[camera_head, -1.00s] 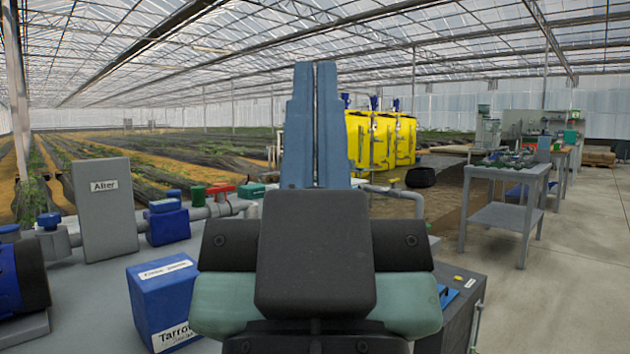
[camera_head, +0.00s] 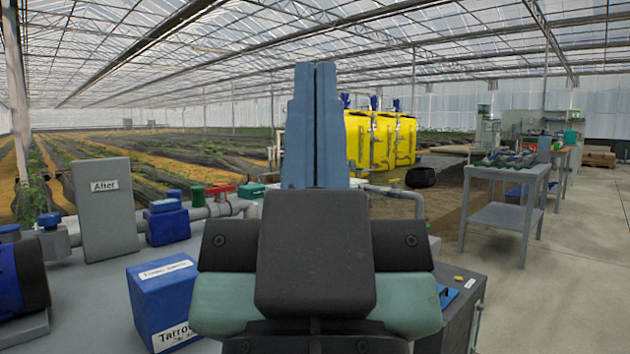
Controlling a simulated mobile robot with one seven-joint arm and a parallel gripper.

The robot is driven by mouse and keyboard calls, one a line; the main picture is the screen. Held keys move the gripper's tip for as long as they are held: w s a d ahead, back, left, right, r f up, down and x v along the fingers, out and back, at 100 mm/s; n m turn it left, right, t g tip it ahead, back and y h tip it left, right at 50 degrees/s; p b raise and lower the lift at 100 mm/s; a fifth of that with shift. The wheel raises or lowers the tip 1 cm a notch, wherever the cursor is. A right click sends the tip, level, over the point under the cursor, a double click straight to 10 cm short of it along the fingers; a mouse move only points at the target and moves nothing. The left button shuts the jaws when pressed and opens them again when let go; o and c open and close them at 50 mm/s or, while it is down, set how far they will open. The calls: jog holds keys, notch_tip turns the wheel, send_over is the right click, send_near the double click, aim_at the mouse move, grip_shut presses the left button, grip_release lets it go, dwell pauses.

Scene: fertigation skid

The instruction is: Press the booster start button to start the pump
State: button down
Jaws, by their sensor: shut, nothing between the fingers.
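My gripper (camera_head: 315,75) stands upright in the middle of the view, with its two blue fingers pressed together and nothing between them. Its dark body hides much of the skid behind it. I cannot make out a booster start button. A dark grey box (camera_head: 464,308) at the lower right, partly hidden by my gripper's body, carries a small yellow part (camera_head: 458,279) and a blue part (camera_head: 447,297) on top. I cannot tell whether either is a button. My fingers are apart from that box in the picture.
At left are a grey panel marked "After" (camera_head: 107,222), a blue box (camera_head: 165,300), blue valve bodies (camera_head: 167,221), pipes and a red lever (camera_head: 222,190). Yellow tanks (camera_head: 380,140) stand behind. A grey table (camera_head: 505,185) is at right; the concrete floor (camera_head: 580,260) beside it is clear.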

jog(key=shift+r, duration=0.1)
dwell(0.5)
notch_tip(320, 180, up, 44)
jog(key=p, duration=4.4)
